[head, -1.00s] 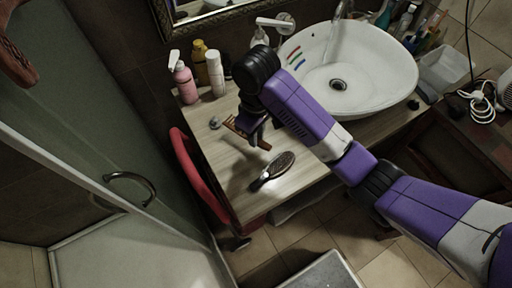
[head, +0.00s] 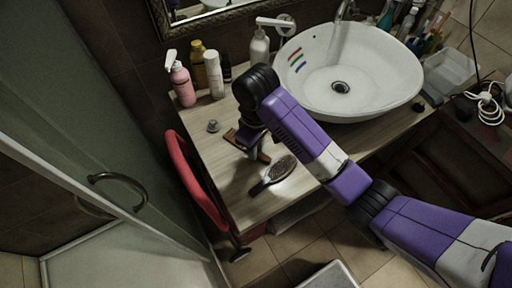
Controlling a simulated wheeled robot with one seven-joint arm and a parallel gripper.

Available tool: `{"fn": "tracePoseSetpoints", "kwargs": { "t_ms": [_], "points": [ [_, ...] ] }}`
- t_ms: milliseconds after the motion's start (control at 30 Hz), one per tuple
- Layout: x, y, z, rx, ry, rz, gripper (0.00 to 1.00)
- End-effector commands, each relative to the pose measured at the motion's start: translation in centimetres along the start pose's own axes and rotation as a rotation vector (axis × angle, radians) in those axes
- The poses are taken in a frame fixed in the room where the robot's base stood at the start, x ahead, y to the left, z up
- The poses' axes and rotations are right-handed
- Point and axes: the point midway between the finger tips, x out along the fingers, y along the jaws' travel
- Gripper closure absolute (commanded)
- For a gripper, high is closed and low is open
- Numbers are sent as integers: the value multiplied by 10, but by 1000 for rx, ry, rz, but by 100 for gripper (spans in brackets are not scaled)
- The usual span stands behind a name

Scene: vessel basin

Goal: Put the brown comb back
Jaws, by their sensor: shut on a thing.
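The brown comb (head: 263,157) is in my gripper (head: 250,152), over the wooden counter (head: 222,176) to the left of the basin. Its two ends show on either side of the gripper, and its middle is hidden by the fingers. The gripper is shut on it and points down. I cannot tell whether the comb touches the counter or hangs just above it.
A dark hairbrush (head: 273,174) lies on the counter close below the comb. A small grey knob-like piece (head: 213,126) lies to its upper left. Bottles, among them a pink pump bottle (head: 182,84), stand at the back. The white basin (head: 352,80) is at the right. A red chair (head: 196,182) stands at the left edge.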

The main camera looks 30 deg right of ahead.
Motion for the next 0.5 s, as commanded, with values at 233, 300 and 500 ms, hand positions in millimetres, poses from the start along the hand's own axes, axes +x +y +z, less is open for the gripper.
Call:
{"fn": "tracePoseSetpoints", "kwargs": {
  "t_ms": [233,300,500],
  "points": [
    [0,0,0,0,0,0,59],
    [0,0,0,0,0,0,59],
    [-4,0,0,0,1,0,59]
  ]
}}
